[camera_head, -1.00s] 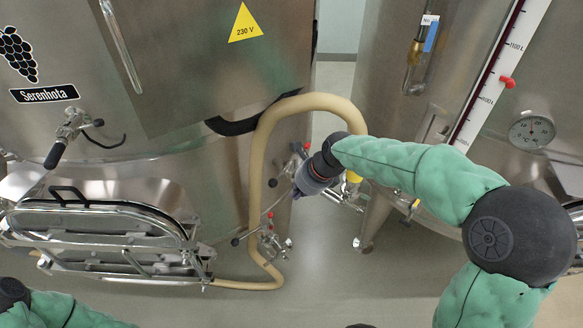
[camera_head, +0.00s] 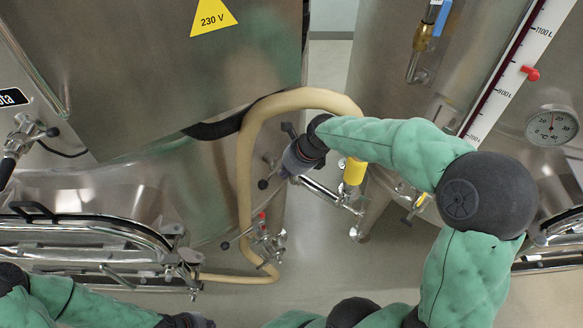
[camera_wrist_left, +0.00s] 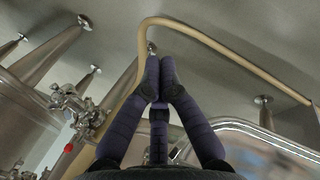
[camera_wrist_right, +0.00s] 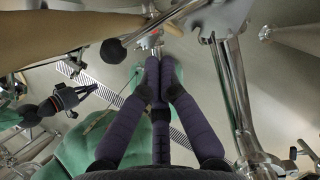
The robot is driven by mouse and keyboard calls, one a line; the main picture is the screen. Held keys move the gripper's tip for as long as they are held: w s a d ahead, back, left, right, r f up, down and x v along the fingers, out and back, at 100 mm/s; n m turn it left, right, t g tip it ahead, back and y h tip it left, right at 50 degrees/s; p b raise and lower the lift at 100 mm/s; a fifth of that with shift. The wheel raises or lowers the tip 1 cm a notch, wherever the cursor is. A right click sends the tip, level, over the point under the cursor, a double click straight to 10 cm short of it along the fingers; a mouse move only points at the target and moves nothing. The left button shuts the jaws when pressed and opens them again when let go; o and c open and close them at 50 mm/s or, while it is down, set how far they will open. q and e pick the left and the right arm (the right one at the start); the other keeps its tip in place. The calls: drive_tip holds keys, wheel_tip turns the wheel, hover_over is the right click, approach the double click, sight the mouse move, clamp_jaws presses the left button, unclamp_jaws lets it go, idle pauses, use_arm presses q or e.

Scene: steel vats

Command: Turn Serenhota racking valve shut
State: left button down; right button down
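The Serenhota tank (camera_head: 120,60) is the large steel vat on the left, its label (camera_head: 12,97) partly cut off. A valve with dark ball knobs (camera_head: 264,184) sits low on its right side. A lower valve with a red part (camera_head: 262,228) has the hose at it; I cannot tell for sure which is the racking valve. My right gripper (camera_head: 294,164) is beside the upper valve, partly hiding it. In the right wrist view its fingers (camera_wrist_right: 159,75) are together and empty, just below a black ball-ended lever (camera_wrist_right: 113,52). My left gripper (camera_wrist_left: 160,75) is shut and empty, low down.
A beige hose (camera_head: 244,170) loops beside the valves. A yellow cylinder (camera_head: 354,171) and steel pipe stand just right of my right gripper. A second vat with a gauge scale (camera_head: 503,70) is on the right. An oval hatch (camera_head: 85,240) juts out at left.

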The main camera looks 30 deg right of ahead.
sight(272, 173)
use_arm(q)
drive_tip(key=shift+f+b, duration=0.3)
drive_tip(key=shift+f, duration=0.1)
use_arm(e)
drive_tip(key=shift+x, duration=1.4)
drive_tip(key=shift+a, duration=0.1)
use_arm(q)
wheel_tip(272, 173, up, 3)
drive_tip(key=p, duration=0.2)
drive_tip(key=shift+f+p, duration=0.2)
drive_tip(key=shift+p, duration=0.1)
use_arm(e)
drive_tip(key=shift+w+a+r, duration=0.15)
drive_tip(key=shift+w+a, duration=0.3)
drive_tip(key=shift+w, duration=0.3)
